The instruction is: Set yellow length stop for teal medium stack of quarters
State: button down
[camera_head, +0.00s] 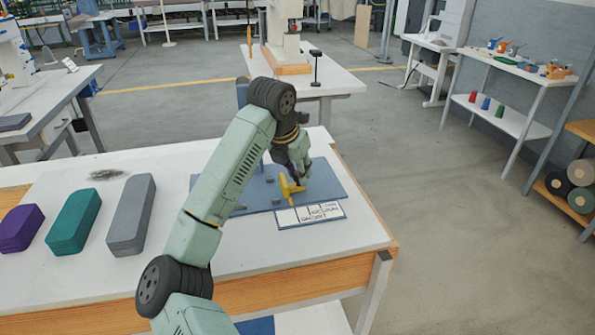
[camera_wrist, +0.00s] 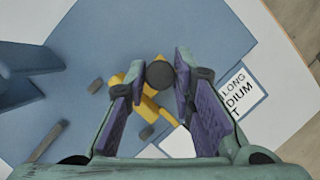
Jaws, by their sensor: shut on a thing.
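The yellow length stop (camera_head: 287,190) sits on a blue plate (camera_head: 335,190) on the near table, close to the left part of a white label card (camera_head: 312,215). My gripper (camera_head: 300,172) is above the stop. In the wrist view, my gripper (camera_wrist: 160,78) has its purple pads at either side of the stop's dark round knob (camera_wrist: 160,74), shut on it. The yellow body (camera_wrist: 130,78) shows partly behind the fingers. The card (camera_wrist: 240,92) reads LONG and part of MEDIUM; the right finger covers some of it. The teal medium stack (camera_head: 75,220) lies on the table at left.
A purple shorter stack (camera_head: 20,228) and a grey longer stack (camera_head: 131,214) flank the teal one. Small grey blocks (camera_wrist: 94,86) stand on the plate near the stop. A blue upright part (camera_wrist: 25,60) is at the plate's left in the wrist view.

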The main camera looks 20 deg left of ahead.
jog(key=shift+w+d+b, duration=0.25)
jog(key=shift+w+d, duration=0.2)
jog(key=shift+d, duration=0.25)
jog(key=shift+w+d+b, duration=0.25)
jog(key=shift+w+d, duration=0.2)
jog(key=shift+d, duration=0.2)
jog(key=c, duration=1.7)
grip_release()
jog(key=shift+a, duration=0.1)
jog(key=shift+o, duration=0.2)
jog(key=shift+s+r, duration=0.1)
jog(key=v, duration=1.2)
